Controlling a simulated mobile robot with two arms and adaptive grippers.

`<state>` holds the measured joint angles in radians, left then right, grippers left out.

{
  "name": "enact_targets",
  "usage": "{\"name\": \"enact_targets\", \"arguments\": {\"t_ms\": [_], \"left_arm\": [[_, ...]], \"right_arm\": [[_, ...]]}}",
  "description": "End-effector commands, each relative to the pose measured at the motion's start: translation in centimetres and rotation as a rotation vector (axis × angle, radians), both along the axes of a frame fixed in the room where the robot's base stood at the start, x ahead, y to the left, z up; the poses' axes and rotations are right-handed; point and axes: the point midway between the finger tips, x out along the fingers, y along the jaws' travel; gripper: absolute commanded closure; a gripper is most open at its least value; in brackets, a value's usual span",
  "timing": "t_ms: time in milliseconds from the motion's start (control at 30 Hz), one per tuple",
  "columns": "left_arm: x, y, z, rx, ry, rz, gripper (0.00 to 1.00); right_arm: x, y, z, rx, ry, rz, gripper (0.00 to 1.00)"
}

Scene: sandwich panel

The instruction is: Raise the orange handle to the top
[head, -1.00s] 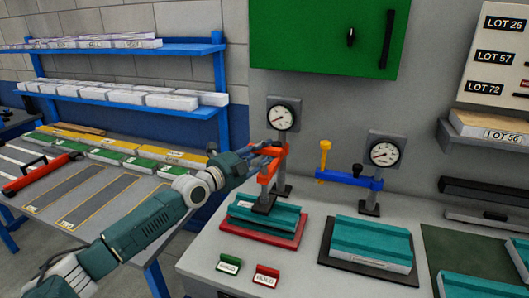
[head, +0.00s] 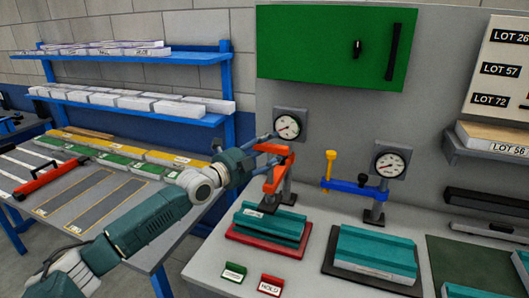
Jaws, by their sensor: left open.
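The orange handle (head: 272,149) belongs to a red-orange toggle clamp on a grey post below the left gauge. It appears as a roughly level bar reaching toward my left gripper. My left gripper (head: 265,150) is open, with its fingers above and below the handle's end; whether they touch it I cannot tell. The clamp's lower orange part (head: 272,183) angles down toward a teal panel (head: 268,228) on a red base (head: 268,246). My right gripper is not in view.
At right, a blue clamp (head: 355,188) with an upright yellow-orange handle (head: 330,166) stands behind another teal panel (head: 375,250). Two gauges (head: 287,126) (head: 389,164) are behind the clamps. Green and red labels (head: 270,285) lie in front. A green cabinet (head: 330,50) hangs above.

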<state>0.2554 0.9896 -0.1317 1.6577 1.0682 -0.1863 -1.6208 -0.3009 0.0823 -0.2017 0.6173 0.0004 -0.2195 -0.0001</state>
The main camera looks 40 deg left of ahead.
Motion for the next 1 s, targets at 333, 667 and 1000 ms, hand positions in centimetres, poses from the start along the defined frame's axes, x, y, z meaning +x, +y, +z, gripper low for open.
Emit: {"name": "enact_targets", "arguments": {"t_ms": [333,667,1000], "left_arm": [[-3.7,0.7,-0.4,0.004,0.006,0.000,0.52],[-7.8,1.4,-0.4,0.001,0.006,0.001,0.52],[-10.9,1.9,-0.3,0.000,0.003,0.001,0.52]], "right_arm": [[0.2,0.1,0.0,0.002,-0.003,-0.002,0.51],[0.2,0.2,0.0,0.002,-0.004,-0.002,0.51],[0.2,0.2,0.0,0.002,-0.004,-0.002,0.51]]}}
